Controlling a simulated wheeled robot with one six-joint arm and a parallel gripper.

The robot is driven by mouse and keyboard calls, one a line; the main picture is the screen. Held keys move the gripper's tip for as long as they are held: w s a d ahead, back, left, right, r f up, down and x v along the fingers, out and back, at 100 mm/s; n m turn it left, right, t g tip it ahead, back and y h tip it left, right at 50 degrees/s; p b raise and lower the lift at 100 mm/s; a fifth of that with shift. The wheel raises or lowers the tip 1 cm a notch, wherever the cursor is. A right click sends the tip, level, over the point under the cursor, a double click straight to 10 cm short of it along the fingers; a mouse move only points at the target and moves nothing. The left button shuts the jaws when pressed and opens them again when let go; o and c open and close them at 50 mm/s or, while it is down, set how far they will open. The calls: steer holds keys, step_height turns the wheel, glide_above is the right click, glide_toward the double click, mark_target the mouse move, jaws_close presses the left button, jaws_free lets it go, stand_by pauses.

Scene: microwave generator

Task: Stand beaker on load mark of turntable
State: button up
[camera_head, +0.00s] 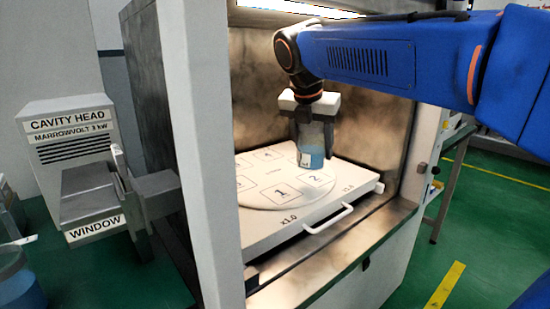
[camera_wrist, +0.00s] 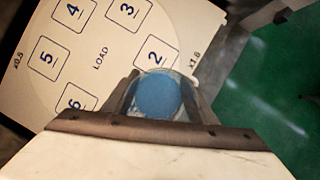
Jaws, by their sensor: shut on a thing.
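My gripper (camera_head: 315,112) is shut on a clear beaker (camera_head: 311,155) of blue liquid and holds it upright. The beaker also shows between the fingers in the wrist view (camera_wrist: 157,97). Below is the white round turntable (camera_head: 262,200) with numbered squares and the word LOAD (camera_wrist: 100,58) in the middle of its ring. The beaker is over the right part of the disc, close to square 2 (camera_wrist: 155,52) and off to the side of the LOAD word. Whether its base touches the disc I cannot tell. Square 1 (camera_head: 282,194) is clear in the head view.
The turntable sits on a white tray (camera_head: 300,228) with a front handle (camera_head: 329,219), inside an open chamber. A frame post (camera_head: 195,130) stands left of the opening. The CAVITY HEAD box (camera_head: 68,140) and WINDOW part (camera_head: 92,200) stand outside left, with a blue-filled vessel (camera_head: 20,285).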

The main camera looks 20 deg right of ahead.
steer(key=w+a, duration=0.3)
steer(key=w, duration=0.4)
steer(key=w+a, duration=0.3)
steer(key=w, duration=0.4)
steer(key=shift+s+d+f, duration=0.1)
steer(key=shift+s+f, duration=0.05)
steer(key=shift+f, duration=1.4)
steer(key=shift+s+d+f, duration=0.1)
steer(key=shift+f, duration=1.45)
steer(key=shift+w+f, duration=0.2)
steer(key=shift+f, duration=0.2)
steer(key=shift+f, duration=0.2)
steer(key=o, duration=1.2)
steer(key=shift+o, duration=0.2)
steer(key=shift+r, duration=0.15)
steer(key=v, duration=0.7)
steer(key=shift+r, duration=0.3)
steer(key=shift+a, duration=0.15)
